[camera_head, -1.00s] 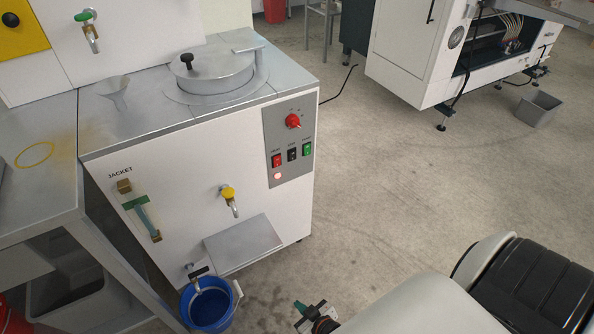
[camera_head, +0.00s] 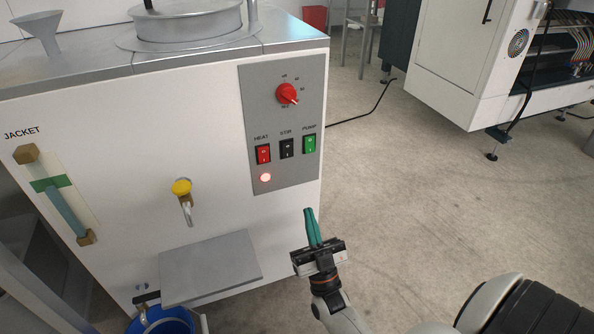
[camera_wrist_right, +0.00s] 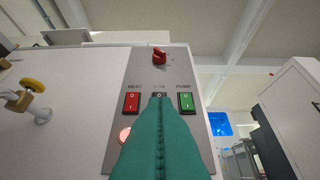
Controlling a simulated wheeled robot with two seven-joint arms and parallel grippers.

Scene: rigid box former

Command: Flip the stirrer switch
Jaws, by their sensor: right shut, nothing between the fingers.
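The black stirrer switch, labelled STIR (camera_head: 286,148), sits on the grey control panel (camera_head: 305,178) of the white machine, between the red HEAT switch (camera_head: 263,154) and the green PUMP switch (camera_head: 309,144). My right gripper (camera_head: 311,212) has green fingers shut together with nothing between them. In the head view it is below the panel's lower right corner. In the right wrist view the fingers (camera_wrist_right: 159,105) point up at the panel and hide most of the stirrer switch; only its top (camera_wrist_right: 159,95) shows. I cannot see contact. My left gripper is not in view.
A red knob (camera_head: 287,93) is above the switches and a lit red lamp (camera_head: 265,177) below HEAT. A yellow-handled tap (camera_head: 182,188) and a metal shelf (camera_head: 212,268) stick out at the left.

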